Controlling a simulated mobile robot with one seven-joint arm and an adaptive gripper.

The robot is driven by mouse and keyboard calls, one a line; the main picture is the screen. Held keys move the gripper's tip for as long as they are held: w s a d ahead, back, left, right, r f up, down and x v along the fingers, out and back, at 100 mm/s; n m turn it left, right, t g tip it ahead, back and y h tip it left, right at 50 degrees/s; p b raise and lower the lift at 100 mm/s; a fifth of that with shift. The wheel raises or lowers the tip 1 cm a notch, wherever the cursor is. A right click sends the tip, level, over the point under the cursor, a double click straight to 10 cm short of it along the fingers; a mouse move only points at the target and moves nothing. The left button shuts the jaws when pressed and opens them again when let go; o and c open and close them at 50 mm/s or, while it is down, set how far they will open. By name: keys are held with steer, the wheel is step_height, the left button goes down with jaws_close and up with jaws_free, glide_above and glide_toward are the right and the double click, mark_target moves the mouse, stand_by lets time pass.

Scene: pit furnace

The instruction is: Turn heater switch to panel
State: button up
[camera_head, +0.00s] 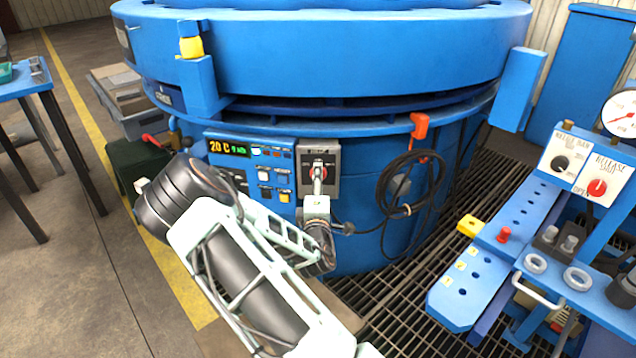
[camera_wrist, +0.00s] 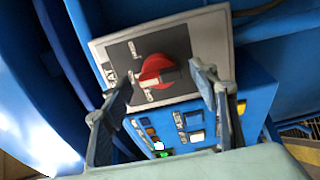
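The switch is a red rotary knob with a grey bar on its face (camera_wrist: 158,70), on a grey square plate (camera_wrist: 205,35) with small labels that I cannot read clearly. In the head view the grey switch plate (camera_head: 333,154) is on the blue furnace's front, its knob partly hidden by my gripper (camera_head: 318,178). In the wrist view my gripper (camera_wrist: 162,77) is open, one finger left and one right of the knob. Gaps show between the fingers and the knob; I cannot tell how far away it is in depth.
A blue control panel (camera_head: 250,158) with a lit display and buttons sits left of the switch. A black cable coil (camera_head: 408,210) hangs to its right under an orange hook (camera_head: 419,125). A blue bench with dials (camera_head: 562,163) stands at right over floor grating.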

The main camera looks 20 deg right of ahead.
steer(key=shift+s, duration=0.1)
steer(key=v, duration=1.2)
